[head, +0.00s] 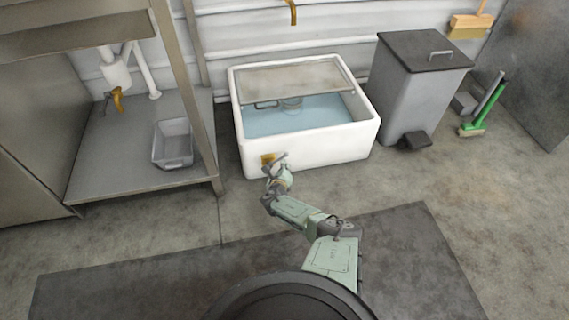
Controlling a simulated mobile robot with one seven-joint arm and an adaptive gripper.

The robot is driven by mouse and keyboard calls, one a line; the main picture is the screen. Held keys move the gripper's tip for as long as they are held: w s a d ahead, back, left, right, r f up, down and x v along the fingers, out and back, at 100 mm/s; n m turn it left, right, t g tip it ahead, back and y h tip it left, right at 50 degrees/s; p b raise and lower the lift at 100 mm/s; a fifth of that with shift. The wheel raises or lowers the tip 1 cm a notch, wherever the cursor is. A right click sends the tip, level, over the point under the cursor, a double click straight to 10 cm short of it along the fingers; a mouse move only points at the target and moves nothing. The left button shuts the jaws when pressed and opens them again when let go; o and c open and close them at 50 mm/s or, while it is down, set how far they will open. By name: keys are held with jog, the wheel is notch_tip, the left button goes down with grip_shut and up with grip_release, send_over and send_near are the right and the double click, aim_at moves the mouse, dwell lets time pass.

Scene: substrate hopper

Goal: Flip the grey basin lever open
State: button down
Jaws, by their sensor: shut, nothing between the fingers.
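A small grey basin (173,164) sits on the low shelf at the left. A brass tap (118,98) hangs from the white pipework behind and left of it. A small grey lever (107,98) shows on the tap's left side. It is too small to tell its exact position. My gripper (275,160) is far to the right of the tap, in front of the large white tub. It is shut and empty. It is close to a brass-coloured fitting (267,159) on the tub's front wall and partly covers it. I cannot tell whether they touch.
The white tub (330,150) holds water, with a grey panel (290,79) across its back. A lidded grey bin (415,90) stands right of it. A metal post (190,90) stands between tub and shelf. Floor in front of the shelf is clear.

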jog(key=shift+s+a+r+n+t+h+p, duration=0.1)
jog(key=shift+a+r+n+t+h, duration=0.35)
jog(key=shift+n, duration=0.5)
jog(key=shift+s+a+r+n+t+h+p, duration=0.15)
jog(key=shift+a+r+n+t+h, duration=0.35)
jog(key=shift+n, duration=0.5)
jog(key=shift+s+a+r+n+t+h+p, duration=0.1)
jog(key=shift+a+r+n+t+h, duration=0.2)
jog(key=shift+r+n+t+h, duration=0.45)
jog(key=shift+f+n, duration=0.2)
jog(key=shift+n, duration=0.1)
